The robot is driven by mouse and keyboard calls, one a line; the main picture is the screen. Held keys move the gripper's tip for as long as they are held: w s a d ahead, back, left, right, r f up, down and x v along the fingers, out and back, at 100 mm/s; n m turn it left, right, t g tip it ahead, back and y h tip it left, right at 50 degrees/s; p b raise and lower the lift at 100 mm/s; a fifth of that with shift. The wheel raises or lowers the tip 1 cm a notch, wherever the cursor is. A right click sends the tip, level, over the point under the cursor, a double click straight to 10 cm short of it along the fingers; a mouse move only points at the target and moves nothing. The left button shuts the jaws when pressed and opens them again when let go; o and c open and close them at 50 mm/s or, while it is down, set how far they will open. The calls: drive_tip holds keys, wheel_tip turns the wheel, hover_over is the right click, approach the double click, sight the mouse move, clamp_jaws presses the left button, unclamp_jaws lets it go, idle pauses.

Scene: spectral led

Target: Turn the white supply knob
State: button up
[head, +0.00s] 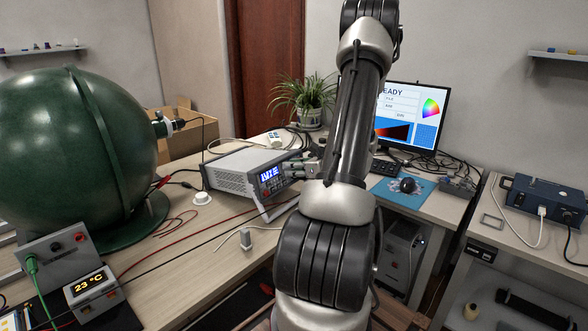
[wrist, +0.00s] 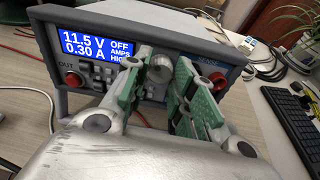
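The power supply is a grey bench unit (head: 232,172) on the desk, its front panel facing right in the head view. In the wrist view its blue display (wrist: 95,48) reads 11.5 V, 0.30 A, OFF, AMPS, HIGH. A pale, whitish knob (wrist: 160,66) on the panel shows between my gripper's fingers, right of the display. My gripper (wrist: 158,82) has its two green-padded fingers apart, one on each side of this knob. Whether the pads touch it cannot be told. In the head view my gripper (head: 303,169) is at the panel, and the knob cannot be made out.
A red knob (wrist: 72,79) sits on the panel below the display. Cables and a keyboard (wrist: 294,110) lie to the right. A monitor (head: 412,115) stands behind my arm, and a large green sphere (head: 75,150) stands left.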

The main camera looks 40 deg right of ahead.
drive_tip(key=o, duration=0.5)
drive_tip(key=v, duration=1.2)
idle(0.3)
